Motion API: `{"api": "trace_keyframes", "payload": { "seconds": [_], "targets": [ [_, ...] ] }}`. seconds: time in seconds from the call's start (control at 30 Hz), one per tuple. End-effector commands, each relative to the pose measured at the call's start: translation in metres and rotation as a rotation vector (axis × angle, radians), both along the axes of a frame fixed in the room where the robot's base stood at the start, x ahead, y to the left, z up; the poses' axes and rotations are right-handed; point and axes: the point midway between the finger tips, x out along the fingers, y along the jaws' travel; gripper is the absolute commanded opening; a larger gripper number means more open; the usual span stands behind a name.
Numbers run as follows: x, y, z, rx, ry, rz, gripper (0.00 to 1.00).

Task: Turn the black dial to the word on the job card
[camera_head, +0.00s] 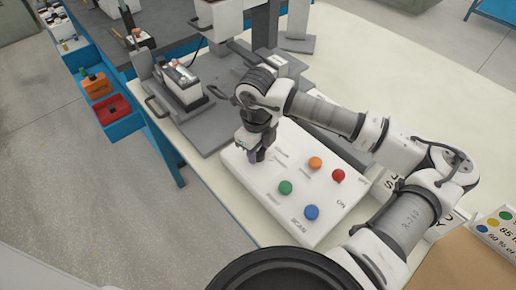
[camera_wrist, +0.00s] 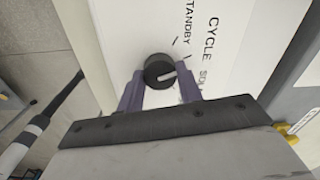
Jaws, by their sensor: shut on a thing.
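The black dial (camera_wrist: 159,71) sits on a white panel (camera_wrist: 120,30), which also shows in the head view (camera_head: 262,190). Its pale pointer mark faces right and slightly up in the wrist view. Printed words STANDBY and CYCLE stand above it, and a third word starting "SO" is partly hidden by the right finger. My gripper (camera_wrist: 158,88) is shut on the dial, one finger on each side. In the head view my gripper (camera_head: 256,154) hides the dial. A white card (camera_head: 387,185) behind my arm, perhaps the job card, shows only a few letters.
Orange (camera_head: 315,162), red (camera_head: 338,175), green (camera_head: 285,187) and blue (camera_head: 312,212) buttons are on the panel close to my gripper. A battery (camera_head: 182,84) stands on a grey fixture. A card with coloured dots (camera_head: 495,228) is at the right.

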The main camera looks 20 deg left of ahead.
Motion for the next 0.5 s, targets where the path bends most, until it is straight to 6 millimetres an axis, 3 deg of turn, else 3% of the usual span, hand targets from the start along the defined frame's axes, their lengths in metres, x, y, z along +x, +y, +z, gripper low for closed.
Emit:
{"api": "trace_keyframes", "payload": {
  "seconds": [0.5],
  "targets": [
    [0.0011, -0.0007, -0.0081, -0.003, -0.006, 0.292, 0.13]
  ]
}}
